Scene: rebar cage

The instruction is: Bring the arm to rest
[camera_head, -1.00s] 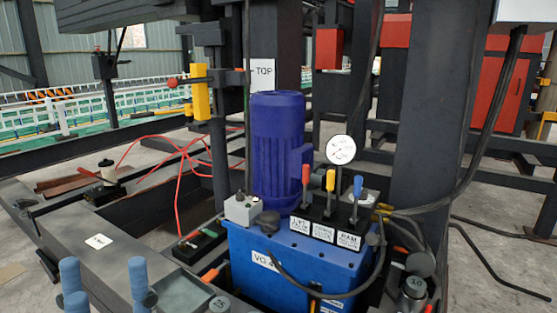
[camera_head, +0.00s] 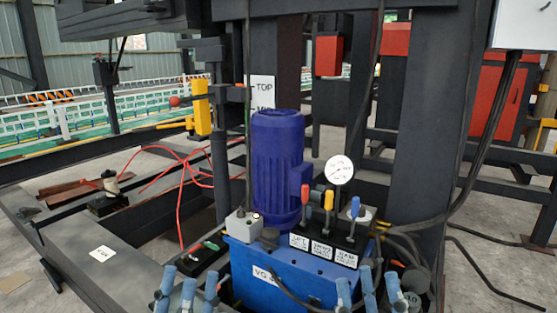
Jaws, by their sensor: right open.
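My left gripper (camera_head: 187,286) shows at the bottom edge, left of the blue pump unit, with its light-blue fingers pointing up and spread apart. It is open and nothing shows between the fingers. My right gripper (camera_head: 368,284) is at the bottom edge, in front of the right side of the pump unit. Its fingers also point up, spread and empty, so it is open. The wrists and most of both arms are below the picture. I cannot tell whether the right fingers touch the pump unit behind them.
The blue hydraulic unit (camera_head: 262,288) carries a purple motor (camera_head: 277,170), a round gauge (camera_head: 340,170) and coloured levers (camera_head: 328,200). A dark steel post (camera_head: 425,140) stands behind. Black hoses hang at the right; red cables (camera_head: 183,190) lie at the left.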

